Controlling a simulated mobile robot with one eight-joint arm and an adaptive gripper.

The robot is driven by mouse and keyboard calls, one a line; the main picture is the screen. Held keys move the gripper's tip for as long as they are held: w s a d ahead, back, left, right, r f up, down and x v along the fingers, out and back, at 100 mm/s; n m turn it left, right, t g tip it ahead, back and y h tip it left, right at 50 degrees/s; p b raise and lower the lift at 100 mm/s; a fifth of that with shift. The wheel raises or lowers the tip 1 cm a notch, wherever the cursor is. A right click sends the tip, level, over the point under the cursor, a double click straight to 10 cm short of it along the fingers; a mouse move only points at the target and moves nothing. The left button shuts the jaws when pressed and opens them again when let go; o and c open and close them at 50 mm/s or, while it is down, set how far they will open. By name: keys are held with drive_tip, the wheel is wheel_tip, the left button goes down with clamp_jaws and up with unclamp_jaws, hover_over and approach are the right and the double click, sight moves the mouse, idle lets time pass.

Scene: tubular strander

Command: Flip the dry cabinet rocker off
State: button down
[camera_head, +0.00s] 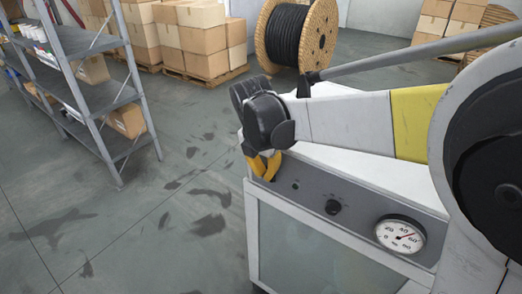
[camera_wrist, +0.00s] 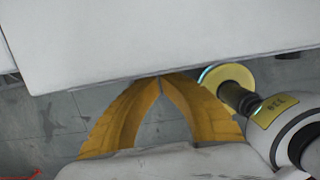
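The dry cabinet (camera_head: 335,160) is a white box with a glass front and a grey control panel (camera_head: 318,200) along its upper front. My gripper (camera_head: 264,172), with yellow fingers, is at the panel's left end, in front of it or touching it; I cannot tell which. In the wrist view the fingertips (camera_wrist: 160,77) meet with nothing visible between them, by the edge of a white surface (camera_wrist: 160,40), likely the cabinet. I cannot make out the rocker; the fingers may hide it. A small round fitting (camera_head: 295,186) sits just right of the fingers.
The panel also has a black knob (camera_head: 333,207) and a round dial gauge (camera_head: 400,236). A grey shelf rack (camera_head: 110,100) stands at left. Cartons (camera_head: 205,45) on pallets and a cable reel (camera_head: 297,38) stand behind. Floor between rack and cabinet is clear.

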drive_tip(key=shift+r+p, duration=0.65)
drive_tip(key=shift+r, duration=0.1)
drive_tip(key=s+a+r+p, duration=0.3)
drive_tip(key=s+r+p, duration=0.1)
drive_tip(key=r, duration=0.6)
drive_tip(key=shift+r, duration=0.25)
